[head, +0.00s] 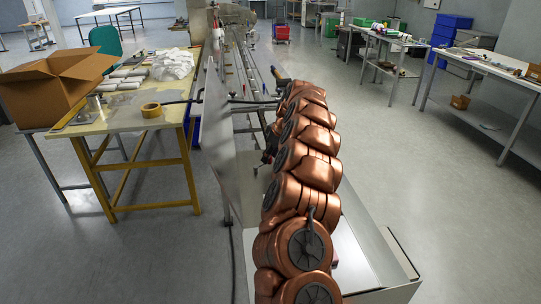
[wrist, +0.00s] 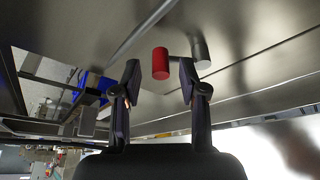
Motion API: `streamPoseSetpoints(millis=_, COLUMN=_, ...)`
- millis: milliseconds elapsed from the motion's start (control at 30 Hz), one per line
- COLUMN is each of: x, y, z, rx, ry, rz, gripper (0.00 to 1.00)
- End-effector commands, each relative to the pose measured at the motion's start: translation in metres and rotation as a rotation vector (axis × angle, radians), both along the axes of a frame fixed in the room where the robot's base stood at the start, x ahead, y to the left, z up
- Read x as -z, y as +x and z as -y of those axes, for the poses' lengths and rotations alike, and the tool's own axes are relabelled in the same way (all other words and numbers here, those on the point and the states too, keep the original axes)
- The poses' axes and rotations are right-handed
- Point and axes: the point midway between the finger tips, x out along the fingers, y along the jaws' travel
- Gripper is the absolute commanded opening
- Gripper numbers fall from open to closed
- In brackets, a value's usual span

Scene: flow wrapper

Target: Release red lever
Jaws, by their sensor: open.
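The red lever (wrist: 160,64) shows in the wrist view as a short red cylinder on a thin metal arm. The arm joins a grey metal post (wrist: 201,52) on the steel surface. My gripper (wrist: 158,78) is open, with one dark finger left of the red knob and the other close to its right side. The right fingertip overlaps the lever's thin arm in the picture; I cannot tell whether it touches. In the head view my copper-coloured arm hides the lever and the gripper.
The steel machine (head: 366,257) lies under and around my arm, with a tall panel (head: 220,120) on its left. Workbenches stand right; the floor (head: 440,190) between is clear.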

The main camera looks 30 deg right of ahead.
Motion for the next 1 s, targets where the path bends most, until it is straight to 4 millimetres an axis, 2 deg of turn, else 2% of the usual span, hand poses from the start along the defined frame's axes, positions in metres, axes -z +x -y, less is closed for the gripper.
streamPoseSetpoints(millis=267, x=-0.003, y=-0.001, z=0.0, rx=0.0, ry=0.0, rz=0.001, gripper=0.42)
streamPoseSetpoints(millis=433, x=-0.015, y=-0.005, z=0.003, rx=0.001, ry=0.0, rz=0.002, gripper=0.42)
streamPoseSetpoints(millis=567, x=-0.033, y=-0.012, z=0.006, rx=0.003, ry=-0.001, rz=0.004, gripper=0.42)
streamPoseSetpoints(millis=800, x=-0.076, y=-0.029, z=0.012, rx=0.002, ry=-0.002, rz=0.005, gripper=0.42)
streamPoseSetpoints(millis=1000, x=-0.103, y=-0.04, z=0.016, rx=0.001, ry=-0.001, rz=0.002, gripper=0.42)
